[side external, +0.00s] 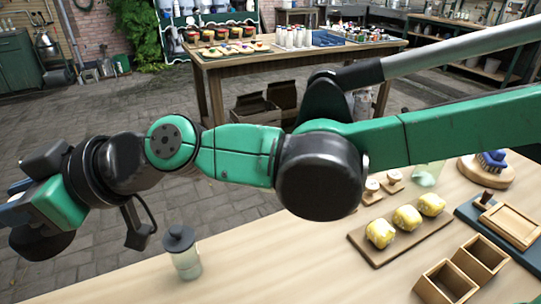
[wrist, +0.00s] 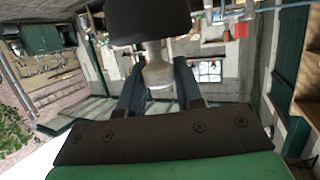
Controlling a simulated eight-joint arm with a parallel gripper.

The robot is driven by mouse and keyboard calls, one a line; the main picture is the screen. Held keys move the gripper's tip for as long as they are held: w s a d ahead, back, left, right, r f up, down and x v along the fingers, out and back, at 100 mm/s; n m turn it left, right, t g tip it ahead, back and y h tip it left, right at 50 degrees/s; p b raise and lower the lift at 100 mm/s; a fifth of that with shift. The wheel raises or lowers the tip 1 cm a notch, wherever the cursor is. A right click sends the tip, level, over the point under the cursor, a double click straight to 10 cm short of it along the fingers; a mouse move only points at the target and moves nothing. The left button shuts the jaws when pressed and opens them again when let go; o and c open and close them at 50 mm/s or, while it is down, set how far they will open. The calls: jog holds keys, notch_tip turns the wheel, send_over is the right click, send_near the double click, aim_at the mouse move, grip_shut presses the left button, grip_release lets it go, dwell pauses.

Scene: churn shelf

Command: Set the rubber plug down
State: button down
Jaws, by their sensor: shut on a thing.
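My gripper (wrist: 159,84) shows in the wrist view with its two dark blue fingers closed around a pale, tapered piece, which I take to be the rubber plug (wrist: 157,72). A dark block covers the top of that view and hides part of the piece. In the side view my gripper is at the far left edge, partly cut off, and the plug cannot be made out there. The gripper is raised, left of a glass jar with a dark knobbed lid (side external: 182,255) that stands upright on the wooden table (side external: 240,265).
Yellow lumps on a board (side external: 408,219), small wooden boxes (side external: 447,282), a blue tray (side external: 500,217) and a brush on a round stand (side external: 490,163) occupy the table's right side. Bare tabletop surrounds the jar. A second laden table (side external: 290,60) stands behind.

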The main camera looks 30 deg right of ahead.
jog(key=s+d+n+g, duration=0.2)
jog(key=d+n+g, duration=0.25)
jog(key=d, duration=0.65)
jog(key=s+d+n+g, duration=0.2)
jog(key=d+n+g, duration=0.3)
jog(key=d, duration=0.6)
jog(key=shift+m+g, duration=0.45)
jog(key=shift+g, duration=0.1)
notch_tip(320, 180, down, 19)
jog(key=shift+a+f, duration=0.15)
jog(key=c, duration=0.6)
grip_release()
